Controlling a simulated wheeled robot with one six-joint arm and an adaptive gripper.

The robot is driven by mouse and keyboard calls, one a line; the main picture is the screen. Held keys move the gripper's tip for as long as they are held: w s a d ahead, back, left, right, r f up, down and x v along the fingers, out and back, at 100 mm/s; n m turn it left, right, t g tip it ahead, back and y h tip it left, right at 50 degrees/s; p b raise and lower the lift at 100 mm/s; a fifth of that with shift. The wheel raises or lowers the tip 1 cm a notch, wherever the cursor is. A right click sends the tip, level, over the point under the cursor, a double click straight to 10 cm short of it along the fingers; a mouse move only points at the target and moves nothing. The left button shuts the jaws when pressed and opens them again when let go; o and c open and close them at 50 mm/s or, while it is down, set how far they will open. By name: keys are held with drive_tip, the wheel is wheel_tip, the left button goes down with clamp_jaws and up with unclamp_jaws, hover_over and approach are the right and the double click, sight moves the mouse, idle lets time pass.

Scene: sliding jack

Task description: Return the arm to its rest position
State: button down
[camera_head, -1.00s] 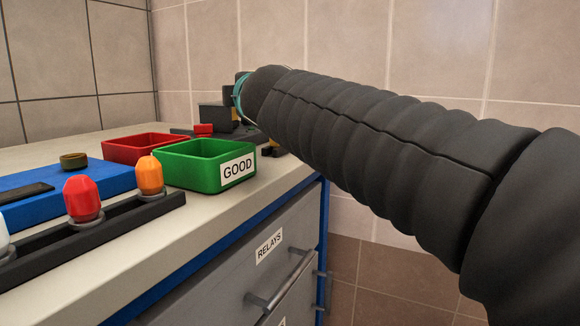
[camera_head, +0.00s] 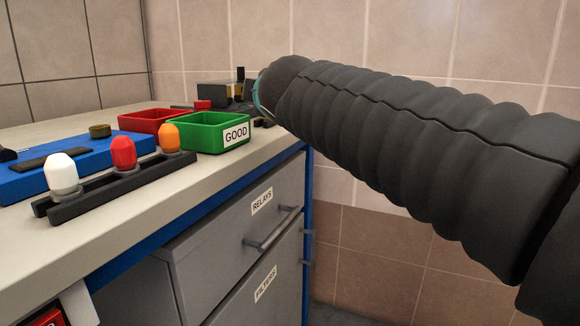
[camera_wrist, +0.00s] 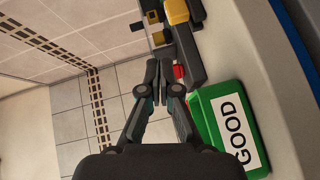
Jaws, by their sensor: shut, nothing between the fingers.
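My arm, in a dark ribbed sleeve, reaches from the right edge of the head view toward the far end of the workbench (camera_head: 150,215). In the wrist view my gripper (camera_wrist: 160,68) is shut and empty, its fingertips together. In the head view the gripper's fingers are hidden behind the sleeved arm. The green bin (camera_head: 207,140) stands left of the arm's end there.
A red bin (camera_head: 150,118) sits behind the green one. A dark device (camera_head: 215,92) stands at the bench's back. A rack (camera_head: 118,190) with white, red and orange capped pieces and a blue board (camera_head: 75,160) lie nearer. Drawers (camera_head: 245,225) are below; tiled walls are behind.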

drive_tip(key=s+d+f+m+g+h+p, duration=0.25)
drive_tip(key=s+d+f+m, duration=0.35)
drive_tip(key=d, duration=0.5)
drive_tip(key=s+d+f+m+g+p, duration=0.1)
drive_tip(key=s+d+f+m+g, duration=0.1)
drive_tip(key=s+f, duration=0.5)
drive_tip(key=s+d+f+m+g+p, duration=0.1)
drive_tip(key=s+d+f+m+g, duration=0.2)
drive_tip(key=s+f+m, duration=0.3)
drive_tip(key=s+d+f+m+g+h+p, duration=0.1)
drive_tip(key=s+d+f+m+g+p, duration=0.1)
drive_tip(key=s+f, duration=0.6)
drive_tip(key=shift+s+d+f+m+g, duration=0.4)
drive_tip(key=shift+d+f+m, duration=0.45)
drive_tip(key=shift+d+m, duration=0.4)
